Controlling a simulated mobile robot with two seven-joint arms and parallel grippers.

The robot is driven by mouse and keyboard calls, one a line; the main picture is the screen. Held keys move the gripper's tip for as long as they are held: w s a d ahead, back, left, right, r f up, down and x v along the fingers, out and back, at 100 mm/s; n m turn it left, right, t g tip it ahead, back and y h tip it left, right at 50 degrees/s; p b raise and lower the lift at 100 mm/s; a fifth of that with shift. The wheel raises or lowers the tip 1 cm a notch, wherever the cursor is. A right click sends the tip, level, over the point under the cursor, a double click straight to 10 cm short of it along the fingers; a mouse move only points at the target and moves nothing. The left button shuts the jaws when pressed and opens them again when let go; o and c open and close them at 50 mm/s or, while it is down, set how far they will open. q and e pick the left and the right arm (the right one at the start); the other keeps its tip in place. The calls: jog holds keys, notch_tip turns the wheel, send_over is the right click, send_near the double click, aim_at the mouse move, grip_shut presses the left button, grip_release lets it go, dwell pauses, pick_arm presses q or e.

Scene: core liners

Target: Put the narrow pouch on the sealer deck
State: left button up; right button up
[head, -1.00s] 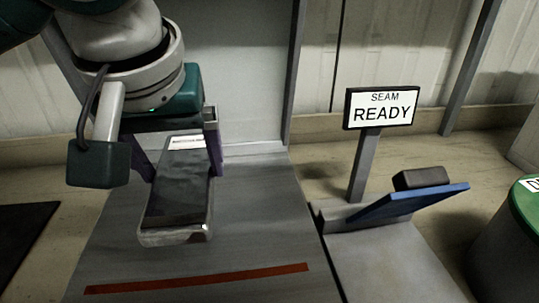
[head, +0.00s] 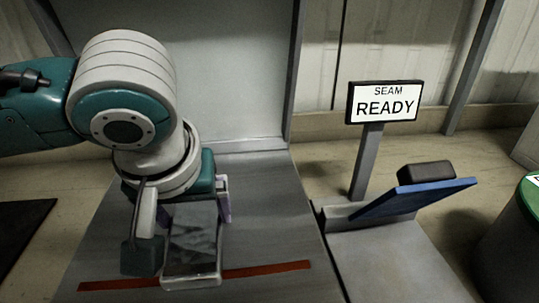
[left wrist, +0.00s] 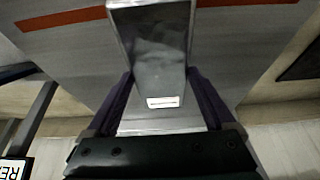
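In the head view the gripper (head: 190,203) is largely hidden by the arm. The sealer's grey deck (head: 395,262) lies at right, beneath the SEAM READY sign (head: 384,102). My right gripper does not show.
A grey bench surface (head: 270,225) with a red stripe (head: 265,270) lies below the pouch. A tilted blue plate (head: 420,197) with a black block rises over the sealer's back edge. A green-topped bin (head: 530,200) stands far right. The sealer deck's front is clear.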

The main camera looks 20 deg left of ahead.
pick_arm(q)
jog(key=shift+o, duration=0.8)
jog(key=shift+r, duration=0.35)
jog(key=p+v, duration=0.3)
jog(key=v, duration=0.8)
jog(key=shift+r, duration=0.25)
jog(key=shift+s+d, duration=0.1)
